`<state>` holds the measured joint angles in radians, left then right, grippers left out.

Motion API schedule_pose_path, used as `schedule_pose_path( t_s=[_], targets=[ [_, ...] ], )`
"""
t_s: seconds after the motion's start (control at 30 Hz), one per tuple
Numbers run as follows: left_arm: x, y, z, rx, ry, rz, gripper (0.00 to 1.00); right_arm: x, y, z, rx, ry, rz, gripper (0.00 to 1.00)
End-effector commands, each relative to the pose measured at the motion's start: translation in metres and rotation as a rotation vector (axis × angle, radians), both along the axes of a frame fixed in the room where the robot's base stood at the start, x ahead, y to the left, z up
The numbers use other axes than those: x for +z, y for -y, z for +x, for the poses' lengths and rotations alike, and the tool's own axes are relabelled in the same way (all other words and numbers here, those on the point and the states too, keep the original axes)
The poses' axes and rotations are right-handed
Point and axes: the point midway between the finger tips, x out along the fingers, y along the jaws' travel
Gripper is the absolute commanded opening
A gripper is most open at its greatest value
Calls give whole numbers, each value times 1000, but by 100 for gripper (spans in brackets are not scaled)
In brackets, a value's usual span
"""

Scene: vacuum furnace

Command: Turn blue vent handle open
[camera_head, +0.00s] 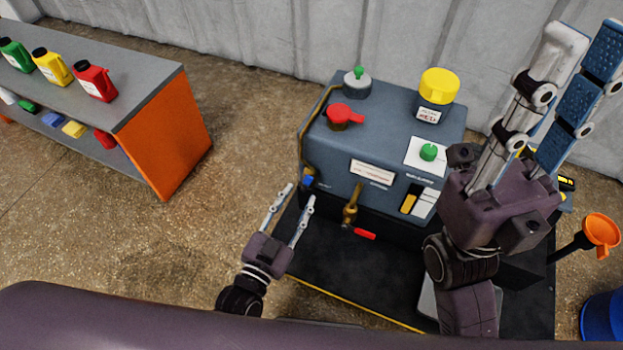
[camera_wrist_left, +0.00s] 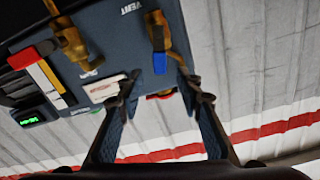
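The blue vent handle (camera_head: 308,181) is small and sits low on the left side of the grey-blue furnace cabinet (camera_head: 345,165). In the left wrist view the blue handle (camera_wrist_left: 160,63) hangs from a brass valve (camera_wrist_left: 157,32) beside a "VENT" label. My left gripper (camera_head: 300,192) is open and empty, its fingertips just in front of the handle. In the left wrist view its fingers (camera_wrist_left: 160,97) are spread, with the handle showing beyond the gap between the tips. Contact cannot be told. My right gripper (camera_head: 582,45) is open and raised at the cabinet's right.
A brass valve with a red handle (camera_head: 364,234) projects from the cabinet front, right of my left gripper. A red knob (camera_head: 345,115) and a yellow-capped container (camera_head: 438,85) are on top. A shelf unit (camera_head: 165,140) with bottles stands left. Floor between is clear.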

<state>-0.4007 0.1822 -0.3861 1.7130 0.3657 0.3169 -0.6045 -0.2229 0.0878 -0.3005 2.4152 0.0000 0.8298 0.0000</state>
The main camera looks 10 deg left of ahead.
Motion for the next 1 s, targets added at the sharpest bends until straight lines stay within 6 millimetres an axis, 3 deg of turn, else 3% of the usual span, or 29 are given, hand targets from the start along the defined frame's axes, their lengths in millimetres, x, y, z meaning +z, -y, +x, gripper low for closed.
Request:
schedule_pose_path(
  t_s=[0.4, 0.77, 1.0],
  targets=[
    [-1, 19, 59, 1, 0, 0, 33, 9, -3, 1, -5, 73, -8, 25],
    [0, 21, 67, 1, -3, 1, 33, 13, -3, 0, -5, 82, -9, 25],
    [0, 21, 66, 1, -3, 1, 10, 13, -4, 0, -5, 82, -9, 25]
  ],
)
